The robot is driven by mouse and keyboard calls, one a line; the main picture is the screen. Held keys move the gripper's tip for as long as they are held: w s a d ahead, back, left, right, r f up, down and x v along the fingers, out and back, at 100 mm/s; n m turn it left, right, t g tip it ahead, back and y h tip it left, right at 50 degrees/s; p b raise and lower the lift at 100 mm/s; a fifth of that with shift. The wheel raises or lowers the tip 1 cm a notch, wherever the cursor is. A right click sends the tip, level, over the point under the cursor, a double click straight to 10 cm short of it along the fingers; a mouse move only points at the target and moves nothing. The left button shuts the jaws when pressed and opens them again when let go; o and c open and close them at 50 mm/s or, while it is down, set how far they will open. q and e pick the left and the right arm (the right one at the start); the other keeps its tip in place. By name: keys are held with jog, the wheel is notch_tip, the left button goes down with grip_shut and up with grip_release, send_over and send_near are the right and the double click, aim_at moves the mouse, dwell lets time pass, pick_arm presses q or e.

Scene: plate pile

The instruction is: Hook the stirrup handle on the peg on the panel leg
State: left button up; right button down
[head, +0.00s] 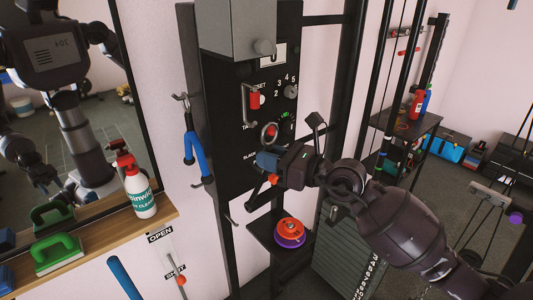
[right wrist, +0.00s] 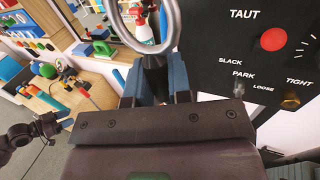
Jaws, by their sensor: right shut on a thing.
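My right gripper (head: 268,161) is in front of the black panel (head: 225,105). It is shut on the stirrup handle, a black piece (right wrist: 154,78) seen between its blue-grey fingers in the right wrist view. A metal ring (right wrist: 178,35) stands above this piece, and it also shows in the head view (head: 270,143). My gripper hides much of the handle. The panel leg (head: 197,50) runs down the left side. A peg (head: 181,97) on its upper left stands by a blue-and-black handle (head: 190,145). A lower peg (head: 231,221) looks bare.
A mirror (head: 100,100) stands at left above a shelf (head: 110,232) with a spray bottle (head: 138,190) and green brush (head: 57,254). Orange and purple plates (head: 290,230) lie on a small stand below my right gripper. A weight stack (head: 345,250) is right of it.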

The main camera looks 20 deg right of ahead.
dwell(0.3)
jog(key=shift+s, duration=0.1)
jog(key=shift+s+d+f, duration=0.1)
jog(key=shift+s+f, duration=0.05)
jog(key=shift+s, duration=0.05)
jog(key=s, duration=0.1)
jog(key=s+d+f, duration=0.1)
jog(key=s+b, duration=0.1)
jog(key=s, duration=0.1)
jog(key=shift+d+f, duration=0.2)
jog(key=shift+f, duration=0.15)
dwell(0.8)
